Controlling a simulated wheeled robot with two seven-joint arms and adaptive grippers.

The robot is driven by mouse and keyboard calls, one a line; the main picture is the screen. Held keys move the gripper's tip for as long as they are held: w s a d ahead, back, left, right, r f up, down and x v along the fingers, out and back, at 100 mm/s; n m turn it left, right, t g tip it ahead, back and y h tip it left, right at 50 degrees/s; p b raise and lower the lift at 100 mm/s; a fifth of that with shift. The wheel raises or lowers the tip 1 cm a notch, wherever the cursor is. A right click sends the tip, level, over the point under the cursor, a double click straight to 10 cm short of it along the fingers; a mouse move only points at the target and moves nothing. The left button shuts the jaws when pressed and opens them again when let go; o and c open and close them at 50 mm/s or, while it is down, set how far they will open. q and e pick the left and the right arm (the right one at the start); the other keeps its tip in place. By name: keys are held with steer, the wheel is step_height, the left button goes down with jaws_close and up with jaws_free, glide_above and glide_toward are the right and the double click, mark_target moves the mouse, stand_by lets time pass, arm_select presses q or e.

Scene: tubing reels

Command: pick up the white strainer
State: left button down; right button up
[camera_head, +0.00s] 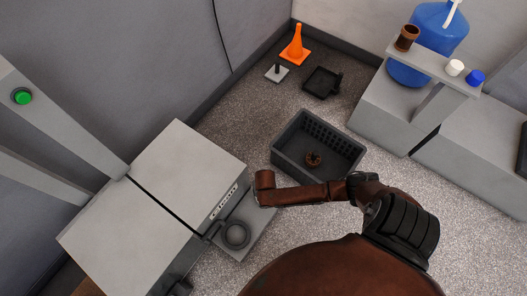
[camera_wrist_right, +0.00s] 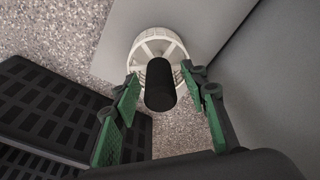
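The white strainer (camera_wrist_right: 140,54) shows in the right wrist view as a round, slotted white piece. A black cylinder (camera_wrist_right: 160,85) stands in front of its middle and looks like its handle. My right gripper (camera_wrist_right: 160,90) is open, with a green-padded finger on each side of the cylinder in the picture. I cannot tell whether the fingers touch it. In the head view I cannot make out the strainer or the right gripper; my brown arm comes in from the lower right and reaches left. My left gripper is not in view.
Grey cabinets (camera_head: 185,160) stand at left. An orange cone (camera_head: 296,46) and a black tray (camera_head: 322,83) are at the back. A grey bench (camera_head: 385,115) stands right.

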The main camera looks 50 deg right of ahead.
jaws_close()
stand_by(0.7)
